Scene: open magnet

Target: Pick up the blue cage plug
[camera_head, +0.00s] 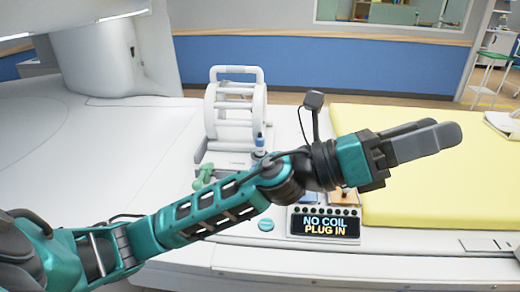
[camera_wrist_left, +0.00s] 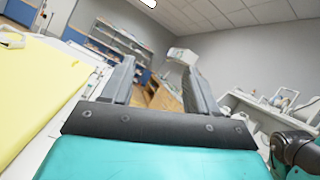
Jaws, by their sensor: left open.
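A small plug with a blue top (camera_head: 260,141) stands upright beside the white cage coil (camera_head: 211,110) on the white scanner table in the head view. My left arm passes just in front of it and hides what lies below. My left gripper (camera_head: 445,134) is far to the right of the plug, above the yellow pad, pointing right. In the left wrist view, the gripper (camera_wrist_left: 158,85) has its two fingers apart with nothing between them. The plug cannot be made out in that view. My right gripper is not in view.
A display (camera_head: 325,226) reads "NO COIL PLUG IN", with orange (camera_head: 344,198) and blue parts behind it, partly covered by my arm. A green item (camera_head: 203,178) lies left of the arm. The yellow pad (camera_head: 420,195) is clear. The scanner housing (camera_head: 110,55) stands back left.

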